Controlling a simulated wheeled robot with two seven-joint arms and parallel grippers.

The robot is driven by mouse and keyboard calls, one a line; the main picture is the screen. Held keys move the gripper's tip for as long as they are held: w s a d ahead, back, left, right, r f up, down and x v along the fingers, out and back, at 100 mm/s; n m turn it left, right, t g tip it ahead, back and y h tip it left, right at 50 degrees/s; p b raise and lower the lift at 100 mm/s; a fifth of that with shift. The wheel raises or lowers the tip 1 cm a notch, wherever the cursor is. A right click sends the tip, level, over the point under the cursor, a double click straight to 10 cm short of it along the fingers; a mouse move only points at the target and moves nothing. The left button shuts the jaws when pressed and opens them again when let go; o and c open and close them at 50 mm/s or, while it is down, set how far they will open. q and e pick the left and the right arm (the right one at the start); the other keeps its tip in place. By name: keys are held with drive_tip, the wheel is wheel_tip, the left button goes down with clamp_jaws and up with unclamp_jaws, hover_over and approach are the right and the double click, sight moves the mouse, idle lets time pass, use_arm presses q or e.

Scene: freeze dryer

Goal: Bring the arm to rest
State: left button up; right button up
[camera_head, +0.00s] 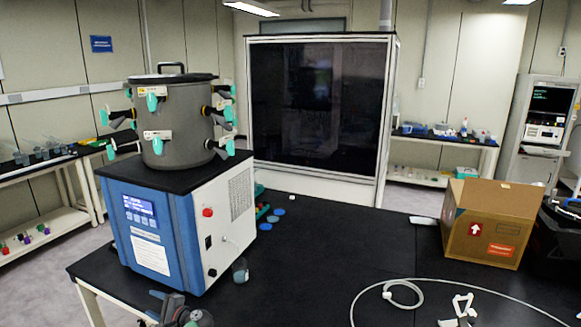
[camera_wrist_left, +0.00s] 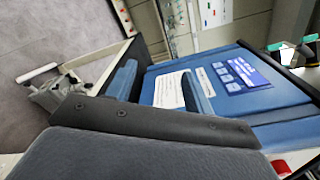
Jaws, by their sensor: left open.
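My left gripper (camera_head: 158,303) is low in the head view, in front of the blue and white freeze dryer (camera_head: 152,230) at the table's near left edge. Its jaws are apart, with nothing seen between them. In the left wrist view the two blue-grey fingers of the left gripper (camera_wrist_left: 160,88) stand apart, pointing toward the dryer's blue front (camera_wrist_left: 250,105) with its small screen. I cannot tell the exact gap to the dryer. My right gripper is not in view.
A grey drum (camera_head: 183,125) with green-handled valves stands on the dryer. A small beaker (camera_head: 240,270) and blue discs (camera_head: 273,219) lie to its right. A cardboard box (camera_head: 490,220), a white hose (camera_head: 440,281) and a white clamp-like piece (camera_head: 459,309) are further right. The table's middle is clear.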

use_arm(q)
drive_tip(key=s+d+f+n+g+h+b, duration=0.1)
drive_tip(key=s+d+f+h+b, duration=0.2)
drive_tip(key=s+f, duration=0.75)
drive_tip(key=s+d+f+h+b, duration=0.1)
drive_tip(key=s+d+f+h, duration=0.3)
drive_tip(key=f, duration=1.3)
drive_tip(key=s+d+f+n+g+h+b, duration=0.1)
drive_tip(key=s+d+f+h+b, duration=0.15)
drive_tip(key=s+d+f, duration=0.75)
drive_tip(key=s+d+f+n+g+h+b, duration=0.1)
drive_tip(key=s+d+f+n+h+b, duration=0.2)
drive_tip(key=s+f, duration=1)
drive_tip(key=s+d+f+n+g+h+b, duration=0.2)
drive_tip(key=s+d+f, duration=0.4)
drive_tip(key=s+f, duration=0.8)
drive_tip(key=s+n+h+b, duration=0.1)
drive_tip(key=s+h, duration=0.1)
drive_tip(key=shift+s+n, duration=0.3)
drive_tip(key=shift+n, duration=0.1)
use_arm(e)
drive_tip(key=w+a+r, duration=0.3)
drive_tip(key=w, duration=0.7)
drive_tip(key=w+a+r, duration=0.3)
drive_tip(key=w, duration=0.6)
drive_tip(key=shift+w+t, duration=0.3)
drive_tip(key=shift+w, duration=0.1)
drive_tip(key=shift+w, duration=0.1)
